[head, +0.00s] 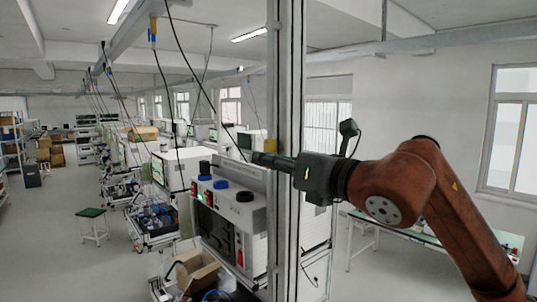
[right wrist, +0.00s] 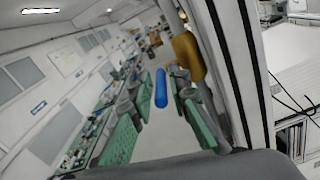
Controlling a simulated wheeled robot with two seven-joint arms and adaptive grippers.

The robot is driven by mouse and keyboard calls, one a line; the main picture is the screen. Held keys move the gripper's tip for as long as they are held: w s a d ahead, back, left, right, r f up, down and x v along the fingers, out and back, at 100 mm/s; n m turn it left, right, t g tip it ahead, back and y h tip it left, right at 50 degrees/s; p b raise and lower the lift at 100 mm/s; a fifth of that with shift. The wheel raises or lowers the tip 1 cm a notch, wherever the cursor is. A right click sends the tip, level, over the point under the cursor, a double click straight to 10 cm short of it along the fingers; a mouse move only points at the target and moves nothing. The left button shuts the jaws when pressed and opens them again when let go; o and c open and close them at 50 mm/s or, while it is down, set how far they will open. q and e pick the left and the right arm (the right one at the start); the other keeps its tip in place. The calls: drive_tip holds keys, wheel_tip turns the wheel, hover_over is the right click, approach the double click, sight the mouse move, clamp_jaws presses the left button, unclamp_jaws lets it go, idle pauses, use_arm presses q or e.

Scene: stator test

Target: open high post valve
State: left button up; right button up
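A tall metal post (head: 287,235) stands upright in the middle of the head view. A small yellow valve body (head: 270,146) shows on it high up, partly behind my right gripper; it is larger in the right wrist view (right wrist: 188,55). The valve's blue handle (right wrist: 160,88) shows end-on as a narrow bar in the right wrist view; I cannot make it out in the head view. My right gripper (head: 262,158) reaches across the post from the right. Its green fingers (right wrist: 158,98) are apart, one on each side of the blue handle, with narrow gaps visible. My left gripper is not in view.
A white test cabinet (head: 238,215) with blue and black knobs stands just left of the post. A cardboard box (head: 196,272) lies low in front. A bench (head: 370,228) stands behind my right arm. The aisle floor (head: 55,235) at left is mostly clear, with a green stool (head: 92,213).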

drive_tip(key=shift+w+a+f, duration=0.1)
drive_tip(key=shift+w, duration=0.25)
drive_tip(key=shift+c, duration=0.3)
drive_tip(key=c, duration=0.3)
clamp_jaws()
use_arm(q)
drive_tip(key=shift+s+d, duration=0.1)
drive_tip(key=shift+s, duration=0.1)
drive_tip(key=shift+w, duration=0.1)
